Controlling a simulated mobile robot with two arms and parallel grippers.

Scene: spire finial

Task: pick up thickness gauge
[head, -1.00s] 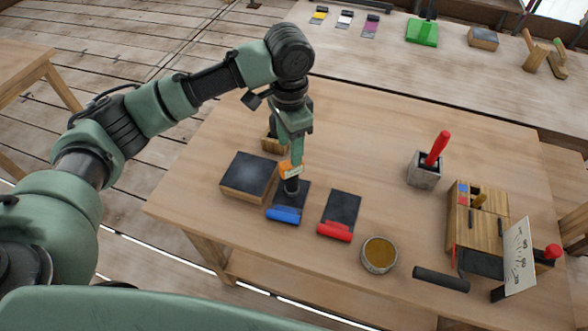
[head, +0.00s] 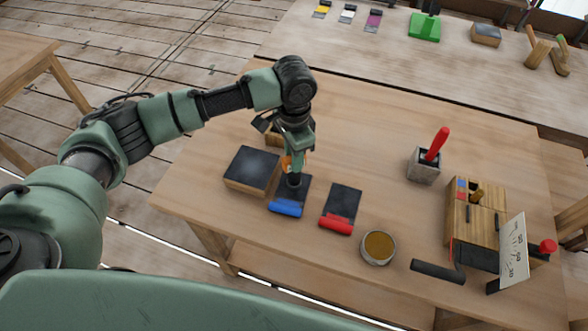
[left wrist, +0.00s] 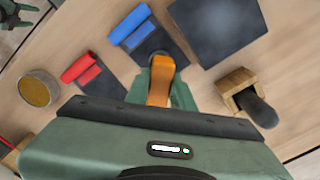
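An orange and black upright device, which I take to be the thickness gauge (head: 294,180), stands with its dark foot on the black part of the blue-edged panel (head: 287,208). My left gripper (head: 295,165) is right over it, with green fingers in front of and beside its orange upper part. In the left wrist view the orange part (left wrist: 161,78) shows between the green fingers (left wrist: 180,95). The gripper body hides most of the fingers, so I cannot tell whether they touch or grip it.
A dark-topped block (head: 251,169) stands close left and a red-edged panel (head: 340,207) close right. A round tin (head: 378,247), a grey holder with a red handle (head: 424,165) and a wooden organizer (head: 474,215) stand further right. The table's middle back is clear.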

